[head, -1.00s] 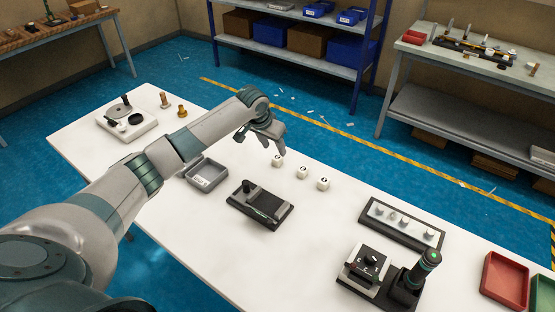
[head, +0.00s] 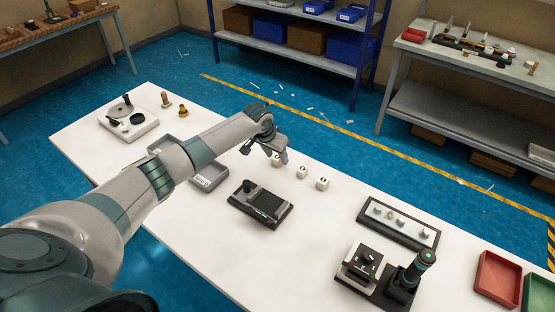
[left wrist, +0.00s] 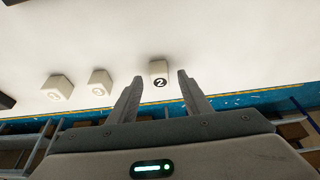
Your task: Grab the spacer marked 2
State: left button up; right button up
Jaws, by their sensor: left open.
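In the left wrist view my left gripper (left wrist: 159,86) has one finger on each side of the marked spacer in the picture, with nothing held. Two other spacers (left wrist: 100,82) (left wrist: 57,88) stand to its left there. My right gripper is not in view.
The other spacers (head: 302,172) (head: 322,184) stand close by on the white table (head: 315,225). A black fixture (head: 260,205) and a grey tray (head: 209,176) lie nearer me. A black tray with pegs (head: 398,221) and a device (head: 362,263) stand at the right.

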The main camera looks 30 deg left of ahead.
aim_at(276, 158)
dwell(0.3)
pick_arm(q)
jog(key=c, duration=1.1)
jog(key=shift+c, duration=0.2)
jog(key=shift+r, duration=0.15)
jog(key=shift+r+b, duration=0.45)
jog(key=shift+r, duration=0.15)
notch_tip(276, 158, up, 2)
jog(key=shift+r+b, duration=0.2)
jog(key=shift+b, duration=0.5)
jog(key=s+d+r+b, duration=0.1)
jog(key=d+r+b, duration=0.2)
jog(key=d+r, duration=0.4)
jog(key=d, duration=0.4)
jog(key=shift+s+d+r+b, duration=0.15)
jog(key=shift+s+d+b, duration=0.15)
jog(key=shift+s, duration=0.1)
